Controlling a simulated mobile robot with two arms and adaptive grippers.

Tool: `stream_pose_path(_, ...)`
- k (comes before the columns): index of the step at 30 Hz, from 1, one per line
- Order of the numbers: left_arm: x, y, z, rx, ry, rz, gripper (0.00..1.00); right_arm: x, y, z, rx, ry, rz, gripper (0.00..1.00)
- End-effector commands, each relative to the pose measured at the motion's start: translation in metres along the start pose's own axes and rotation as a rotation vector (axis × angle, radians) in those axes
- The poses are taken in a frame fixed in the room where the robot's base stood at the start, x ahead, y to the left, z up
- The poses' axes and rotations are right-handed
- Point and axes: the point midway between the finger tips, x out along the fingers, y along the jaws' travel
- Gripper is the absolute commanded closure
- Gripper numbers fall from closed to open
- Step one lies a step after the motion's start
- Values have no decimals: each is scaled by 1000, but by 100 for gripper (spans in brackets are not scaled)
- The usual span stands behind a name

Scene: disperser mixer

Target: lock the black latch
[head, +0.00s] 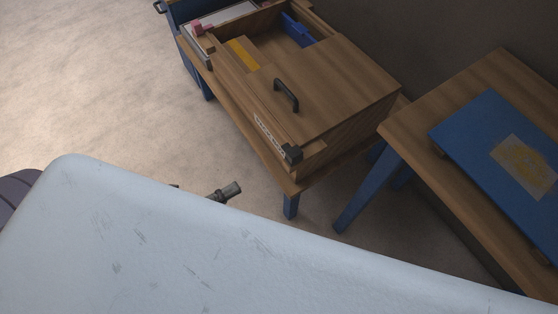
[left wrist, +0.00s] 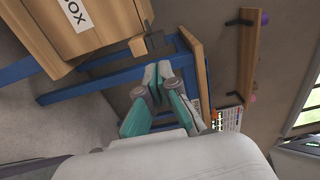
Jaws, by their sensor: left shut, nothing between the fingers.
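The black latch (head: 291,154) is a small dark block at the near right corner of the wooden box (head: 345,80). In the left wrist view the latch (left wrist: 154,41) juts from the box corner, just beyond my fingertips. Whether it is locked I cannot tell. My left gripper (head: 232,189) shows as a small dark tip left of and below the latch, apart from it, with the rest hidden behind a large pale surface. In the left wrist view my left gripper (left wrist: 157,76) has its teal and grey fingers closed, with nothing between them. My right gripper is not in view.
The box has a black handle (head: 286,95), a white label (head: 270,134) and an open compartment holding a blue piece (head: 298,30). It stands on a blue-legged wooden table. Another table (head: 400,124) at right carries a blue panel (head: 480,130). Floor at left is clear.

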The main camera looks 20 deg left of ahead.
Motion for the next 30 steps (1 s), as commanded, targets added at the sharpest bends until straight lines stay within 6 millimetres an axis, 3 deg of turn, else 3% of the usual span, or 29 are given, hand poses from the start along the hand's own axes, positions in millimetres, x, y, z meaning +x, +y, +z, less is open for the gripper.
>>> stream_pose_path(5,14,0,1,-1,-1,-3,100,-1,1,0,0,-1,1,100)
stream_pose_path(21,119,-1,1,-1,-2,-1,100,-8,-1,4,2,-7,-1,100)
stream_pose_path(30,140,1,1,-2,-1,2,100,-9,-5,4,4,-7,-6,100)
